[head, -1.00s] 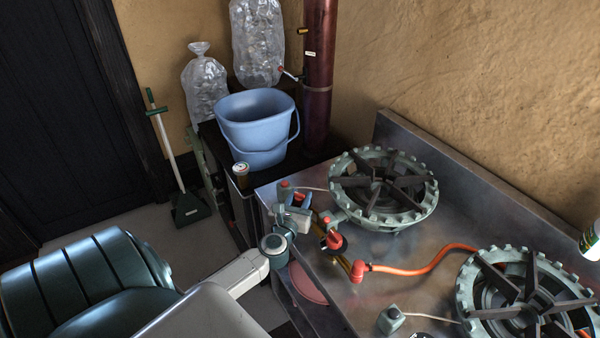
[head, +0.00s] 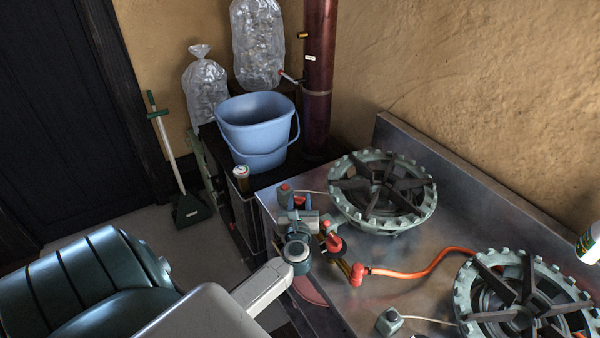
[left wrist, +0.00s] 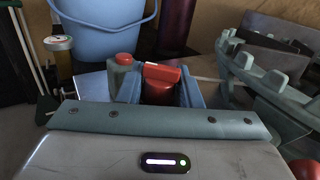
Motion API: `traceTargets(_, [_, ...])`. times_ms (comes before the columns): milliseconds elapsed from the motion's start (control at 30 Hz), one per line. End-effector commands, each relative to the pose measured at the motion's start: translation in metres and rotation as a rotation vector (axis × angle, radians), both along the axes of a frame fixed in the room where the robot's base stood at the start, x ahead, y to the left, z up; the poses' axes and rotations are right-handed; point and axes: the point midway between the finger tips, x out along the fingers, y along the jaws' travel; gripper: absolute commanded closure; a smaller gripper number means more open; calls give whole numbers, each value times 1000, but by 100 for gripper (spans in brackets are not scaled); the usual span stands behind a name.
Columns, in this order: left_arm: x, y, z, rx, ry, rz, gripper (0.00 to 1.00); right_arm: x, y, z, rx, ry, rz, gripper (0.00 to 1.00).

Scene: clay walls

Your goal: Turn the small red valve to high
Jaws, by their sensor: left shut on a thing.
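The small red valve (left wrist: 162,74) shows in the left wrist view between the two blue fingers of my left gripper (left wrist: 160,90). The fingers are shut on it. In the head view my left gripper (head: 300,203) is at the left edge of the metal counter, beside the far burner, with a bit of red between its fingers. The gripper hides most of the valve there, and its exact setting cannot be read. My right gripper is not in view.
A far burner (head: 383,189) and a near burner (head: 525,300) stand on the metal counter (head: 415,237). An orange hose (head: 425,262) runs to the near one. Other red knobs (head: 333,244) sit close to my gripper. A blue bucket (head: 255,128) stands behind.

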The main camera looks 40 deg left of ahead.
Motion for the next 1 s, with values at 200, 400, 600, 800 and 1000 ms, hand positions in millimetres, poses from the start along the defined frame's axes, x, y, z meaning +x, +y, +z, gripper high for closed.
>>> traceTargets(200, [0,0,0,0,0,0,51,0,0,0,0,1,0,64])
traceTargets(400, [0,0,0,0,0,0,51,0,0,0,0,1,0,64])
traceTargets(600, [-12,-10,-2,-3,0,-2,51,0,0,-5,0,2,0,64])
traceTargets(800, [-43,-36,-4,-4,0,0,51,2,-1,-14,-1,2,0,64])
traceTargets(1000, [-70,-59,-3,-3,0,1,51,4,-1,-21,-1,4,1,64])
